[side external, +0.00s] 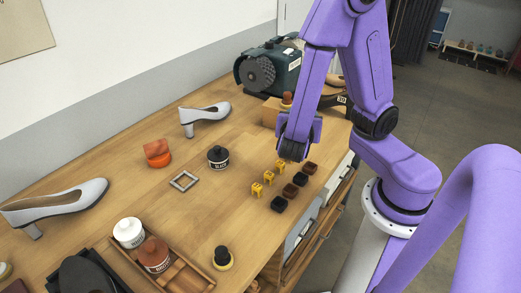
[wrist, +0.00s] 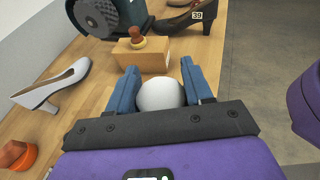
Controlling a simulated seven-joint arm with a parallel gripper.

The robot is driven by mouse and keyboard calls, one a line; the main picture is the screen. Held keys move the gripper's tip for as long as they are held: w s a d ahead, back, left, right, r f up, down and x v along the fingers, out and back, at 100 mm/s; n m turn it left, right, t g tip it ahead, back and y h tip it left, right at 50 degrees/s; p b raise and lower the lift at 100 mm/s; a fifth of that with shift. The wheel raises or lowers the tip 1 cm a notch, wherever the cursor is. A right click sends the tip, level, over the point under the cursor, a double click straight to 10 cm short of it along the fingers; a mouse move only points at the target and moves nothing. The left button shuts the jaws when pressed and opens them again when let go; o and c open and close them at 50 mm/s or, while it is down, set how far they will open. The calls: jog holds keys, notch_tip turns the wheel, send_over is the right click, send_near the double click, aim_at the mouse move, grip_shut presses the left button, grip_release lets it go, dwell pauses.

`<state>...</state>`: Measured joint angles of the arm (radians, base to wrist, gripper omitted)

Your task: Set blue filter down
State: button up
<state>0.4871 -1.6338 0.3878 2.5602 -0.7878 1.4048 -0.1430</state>
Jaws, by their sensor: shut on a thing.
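No blue filter can be made out in either view. My gripper (side external: 292,150) is low over the right part of the wooden bench (side external: 215,210), behind the row of small yellow pieces. In the wrist view my gripper (wrist: 159,68) has two blue fingers on either side of a smooth, white, rounded thing (wrist: 161,95), and it is shut on this thing. Its lower part is hidden by the gripper body. In the side view the held thing is hidden, so I cannot tell whether it touches the bench.
Small yellow pieces (side external: 268,177) and dark blocks (side external: 289,191) stand near the front edge. A black bottle (side external: 218,157), square frame (side external: 184,181) and white shoe (side external: 206,115) are left. A wooden block (wrist: 141,59) and grinder (side external: 268,70) stand behind. Bare bench lies between.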

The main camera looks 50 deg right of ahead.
jog(key=a+n+t+y, duration=0.9)
jog(key=a+n+y, duration=0.2)
jog(key=a, duration=0.4)
jog(key=shift+w+a+f, duration=0.7)
jog(key=shift+w+f, duration=1.4)
jog(key=shift+w, duration=0.05)
jog(key=shift+w+a+f, duration=0.65)
jog(key=shift+w+f, duration=1.45)
jog(key=shift+f, duration=0.05)
jog(key=shift+w+a+f, duration=0.7)
jog(key=shift+w+f, duration=1.4)
jog(key=shift+w, duration=0.05)
jog(key=shift+f, duration=0.1)
jog(key=o, duration=1.1)
jog(key=shift+c, duration=0.2)
